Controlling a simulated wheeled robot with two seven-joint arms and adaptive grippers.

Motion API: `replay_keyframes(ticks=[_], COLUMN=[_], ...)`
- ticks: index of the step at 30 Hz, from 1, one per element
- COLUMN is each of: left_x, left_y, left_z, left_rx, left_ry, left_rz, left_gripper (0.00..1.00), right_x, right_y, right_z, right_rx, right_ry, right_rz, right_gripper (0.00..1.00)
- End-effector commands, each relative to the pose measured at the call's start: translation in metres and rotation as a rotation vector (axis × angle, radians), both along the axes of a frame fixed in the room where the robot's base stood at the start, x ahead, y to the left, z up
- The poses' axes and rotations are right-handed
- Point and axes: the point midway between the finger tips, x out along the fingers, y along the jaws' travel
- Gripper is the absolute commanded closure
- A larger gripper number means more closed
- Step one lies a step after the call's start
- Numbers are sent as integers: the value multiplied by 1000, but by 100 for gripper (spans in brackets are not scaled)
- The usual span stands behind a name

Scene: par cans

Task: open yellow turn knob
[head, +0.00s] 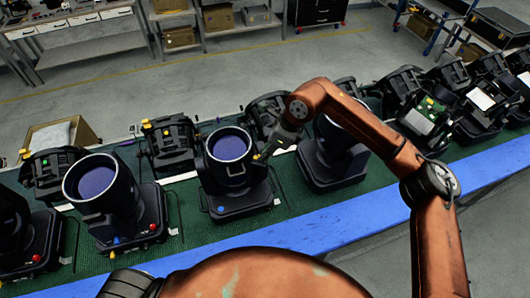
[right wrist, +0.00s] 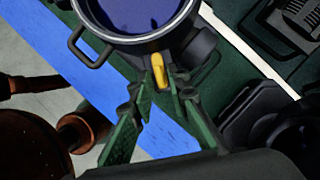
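The yellow turn knob (right wrist: 158,68) sticks out from the side of a black par can (right wrist: 135,38), just below its rim, in the right wrist view. In the head view the knob (head: 256,157) is a tiny yellow spot on the right side of the middle par can (head: 228,170). My right gripper (right wrist: 163,80) is open, with its two green-padded fingers apart on either side of the knob's near end. I cannot tell whether either finger touches it. In the head view my right gripper (head: 264,152) reaches the can from the right. My left gripper is not in view.
Other black par cans stand in a row on the green conveyor, one to the left (head: 104,197) and one to the right (head: 335,150). A blue edge strip (head: 330,226) runs along the front. A cardboard box (head: 78,133) stands behind at left.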

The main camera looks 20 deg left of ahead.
Motion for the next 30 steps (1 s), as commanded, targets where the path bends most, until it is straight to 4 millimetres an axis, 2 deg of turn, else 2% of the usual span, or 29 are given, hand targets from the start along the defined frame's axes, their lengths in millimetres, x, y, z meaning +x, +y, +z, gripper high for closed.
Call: replay_keyframes(ticks=[6, 20, 26, 30], left_x=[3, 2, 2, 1], left_y=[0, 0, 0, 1], left_z=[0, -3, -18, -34], left_rx=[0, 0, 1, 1], left_ry=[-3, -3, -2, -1], left_rz=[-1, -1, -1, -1], left_gripper=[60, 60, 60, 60], right_x=[0, 0, -1, -1], right_y=[0, 0, 0, 0], right_z=[0, 0, -2, -3], right_rx=[0, 1, 2, 2], right_ry=[0, -2, -4, -5], right_rz=[0, -15, -87, -184], right_gripper=[100, 100, 100, 100])
